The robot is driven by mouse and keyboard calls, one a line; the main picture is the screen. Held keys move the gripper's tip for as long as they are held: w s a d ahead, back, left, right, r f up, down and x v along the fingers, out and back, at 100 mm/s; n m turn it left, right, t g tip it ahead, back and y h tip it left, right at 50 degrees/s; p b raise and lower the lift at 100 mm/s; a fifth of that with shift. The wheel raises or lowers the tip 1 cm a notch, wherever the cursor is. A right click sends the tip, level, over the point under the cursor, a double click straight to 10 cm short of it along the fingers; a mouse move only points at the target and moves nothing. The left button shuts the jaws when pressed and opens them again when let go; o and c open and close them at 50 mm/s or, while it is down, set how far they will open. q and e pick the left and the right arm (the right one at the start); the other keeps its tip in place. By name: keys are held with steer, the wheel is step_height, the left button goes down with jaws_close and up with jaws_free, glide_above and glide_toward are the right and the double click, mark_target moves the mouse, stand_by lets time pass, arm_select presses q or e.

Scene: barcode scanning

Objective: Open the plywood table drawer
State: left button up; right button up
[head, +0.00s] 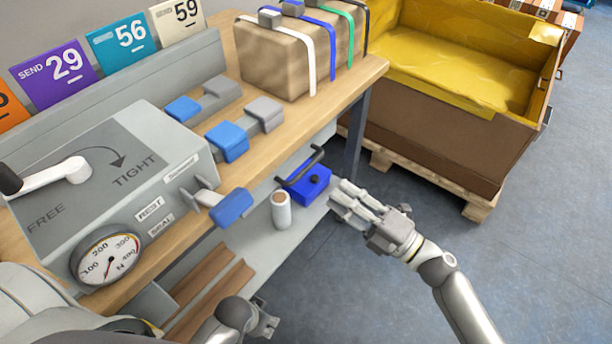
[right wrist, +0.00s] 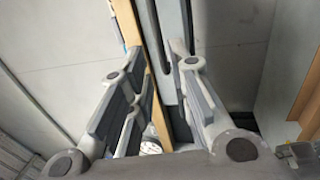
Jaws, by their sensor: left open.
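The table (head: 345,88) has a light wooden top with a strapped box and a grey device on it. I cannot make out a drawer front or its handle. My right gripper (head: 345,203) is in front of the table's right part, below the top, with its fingers apart. In the right wrist view the fingers (right wrist: 165,85) are spread with nothing held, and a wooden edge (right wrist: 158,90) shows between them. My left gripper (head: 268,318) is open at the bottom of the head view, low in front of the table, partly hidden by my arm.
A blue tool (head: 310,184) and a white roll (head: 281,210) are on a shelf below the top. A yellow-lined crate (head: 430,130) stands on a pallet at the right. The floor (head: 540,250) at right is clear.

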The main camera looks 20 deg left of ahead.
mark_target(306, 167)
steer(key=x, duration=1)
steer(key=shift+w+a, duration=0.1)
steer(key=shift+a, duration=0.05)
steer(key=shift+c, duration=0.2)
jaws_close()
